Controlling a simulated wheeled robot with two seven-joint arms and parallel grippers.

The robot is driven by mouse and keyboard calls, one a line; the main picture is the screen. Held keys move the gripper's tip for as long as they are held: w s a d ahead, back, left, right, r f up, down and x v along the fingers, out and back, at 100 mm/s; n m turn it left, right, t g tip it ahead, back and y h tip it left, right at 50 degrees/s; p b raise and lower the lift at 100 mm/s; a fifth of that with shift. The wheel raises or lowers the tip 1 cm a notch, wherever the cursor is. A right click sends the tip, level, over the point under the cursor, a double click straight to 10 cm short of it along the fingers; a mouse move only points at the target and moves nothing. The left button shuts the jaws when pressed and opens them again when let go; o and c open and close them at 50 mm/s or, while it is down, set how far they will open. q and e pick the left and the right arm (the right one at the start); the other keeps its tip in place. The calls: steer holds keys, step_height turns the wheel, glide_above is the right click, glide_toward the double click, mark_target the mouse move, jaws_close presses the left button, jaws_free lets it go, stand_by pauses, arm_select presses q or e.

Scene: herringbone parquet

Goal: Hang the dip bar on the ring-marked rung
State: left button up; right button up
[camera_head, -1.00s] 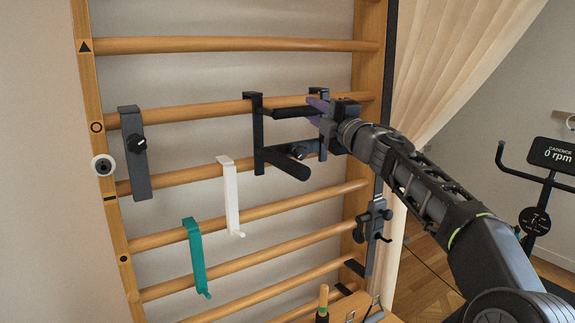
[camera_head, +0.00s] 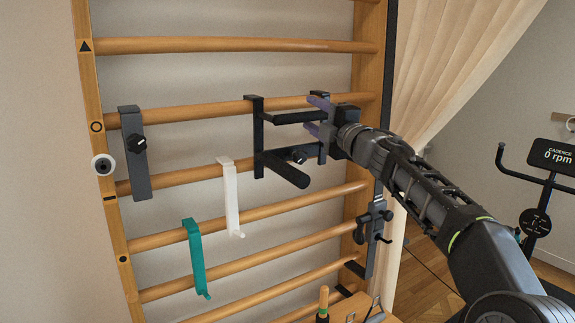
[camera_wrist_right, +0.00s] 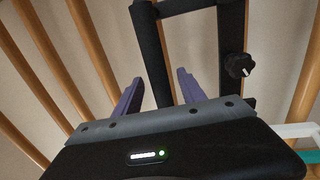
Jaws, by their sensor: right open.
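The black dip bar (camera_head: 258,140) hangs in the head view with its two top hooks over the rung (camera_head: 200,111) level with the ring mark (camera_head: 96,127). The right hook is partly hidden by the gripper. My left gripper is out of view.
On the rungs hang a grey bracket with a knob (camera_head: 135,170), a white hook (camera_head: 230,195) and a teal hook (camera_head: 195,255). A dark clamp (camera_head: 372,240) sits at the right upright. A curtain (camera_head: 450,60) and an exercise bike (camera_head: 545,190) stand to the right.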

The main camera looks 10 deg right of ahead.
steer(key=shift+s+d+f, duration=0.1)
steer(key=shift+s+f, duration=0.05)
steer(key=shift+s, duration=0.2)
steer(key=b+v, duration=0.3)
steer(key=v, duration=0.3)
steer(key=shift+s, duration=0.2)
steer(key=shift+s+d, duration=0.15)
steer(key=shift+s, duration=0.2)
